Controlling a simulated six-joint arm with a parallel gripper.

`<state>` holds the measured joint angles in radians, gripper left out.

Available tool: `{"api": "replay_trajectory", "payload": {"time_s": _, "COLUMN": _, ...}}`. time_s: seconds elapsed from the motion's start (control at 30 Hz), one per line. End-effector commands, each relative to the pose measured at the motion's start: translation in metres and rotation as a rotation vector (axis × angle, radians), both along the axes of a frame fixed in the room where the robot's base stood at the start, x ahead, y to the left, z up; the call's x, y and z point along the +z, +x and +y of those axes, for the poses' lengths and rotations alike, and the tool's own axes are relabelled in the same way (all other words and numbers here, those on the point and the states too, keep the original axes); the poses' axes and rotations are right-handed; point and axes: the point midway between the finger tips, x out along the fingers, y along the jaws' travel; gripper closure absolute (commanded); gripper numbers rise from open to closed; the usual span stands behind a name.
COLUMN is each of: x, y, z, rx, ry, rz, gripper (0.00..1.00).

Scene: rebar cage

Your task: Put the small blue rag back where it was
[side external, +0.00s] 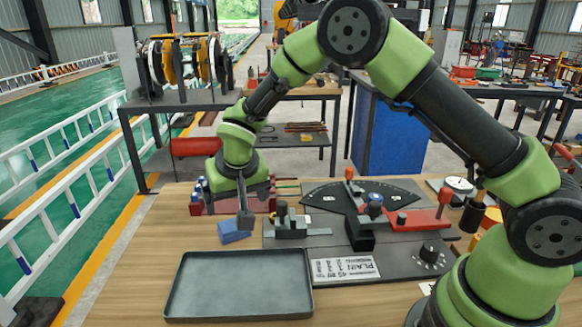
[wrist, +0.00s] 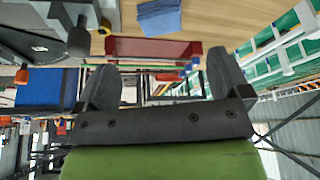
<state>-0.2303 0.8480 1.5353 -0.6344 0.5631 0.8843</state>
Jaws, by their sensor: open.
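The small blue rag (side external: 233,231) lies folded on the wooden table, behind the grey tray and left of the dark fixture plate. It also shows in the wrist view (wrist: 158,17) at the top, beyond the fingertips. My gripper (side external: 245,217) is right beside the rag in the side view, partly in front of its right end. In the wrist view my gripper (wrist: 162,72) has its two dark fingers wide apart with nothing between them. I cannot tell from the side view whether a finger touches the rag.
An empty grey tray (side external: 180,314) sits at the table's front. A red rack (side external: 196,206) with several tools stands behind the rag. The bending fixture (side external: 420,262) with red levers and a "PLAIN" label (side external: 345,269) is to the right. Bare wood (side external: 130,240) lies left of the rag.

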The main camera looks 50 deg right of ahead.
Motion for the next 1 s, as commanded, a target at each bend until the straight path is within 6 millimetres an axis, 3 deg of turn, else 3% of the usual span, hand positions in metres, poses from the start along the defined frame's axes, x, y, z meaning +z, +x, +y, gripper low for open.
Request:
{"api": "replay_trajectory", "payload": {"time_s": 0.17, "x": 0.011, "y": -0.002, "z": -0.002, "rx": -0.004, "ry": 0.005, "rz": -0.006, "gripper": 0.05}}
{"api": "replay_trajectory", "payload": {"time_s": 0.27, "x": 0.04, "y": -0.011, "z": -0.009, "rx": -0.013, "ry": 0.02, "rz": -0.022, "gripper": 0.05}}
{"api": "replay_trajectory", "payload": {"time_s": 0.37, "x": 0.081, "y": -0.032, "z": -0.019, "rx": -0.019, "ry": 0.045, "rz": -0.044, "gripper": 0.05}}
{"api": "replay_trajectory", "payload": {"time_s": 0.5, "x": 0.134, "y": -0.076, "z": -0.032, "rx": -0.021, "ry": 0.092, "rz": -0.074, "gripper": 0.05}}
{"api": "replay_trajectory", "payload": {"time_s": 0.7, "x": 0.183, "y": -0.152, "z": -0.042, "rx": 0.002, "ry": 0.168, "rz": -0.132, "gripper": 0.05}}
{"api": "replay_trajectory", "payload": {"time_s": 0.9, "x": 0.198, "y": -0.225, "z": -0.04, "rx": 0.052, "ry": 0.242, "rz": -0.204, "gripper": 0.05}}
{"api": "replay_trajectory", "payload": {"time_s": 1.0, "x": 0.197, "y": -0.249, "z": -0.037, "rx": 0.078, "ry": 0.267, "rz": -0.235, "gripper": 0.05}}
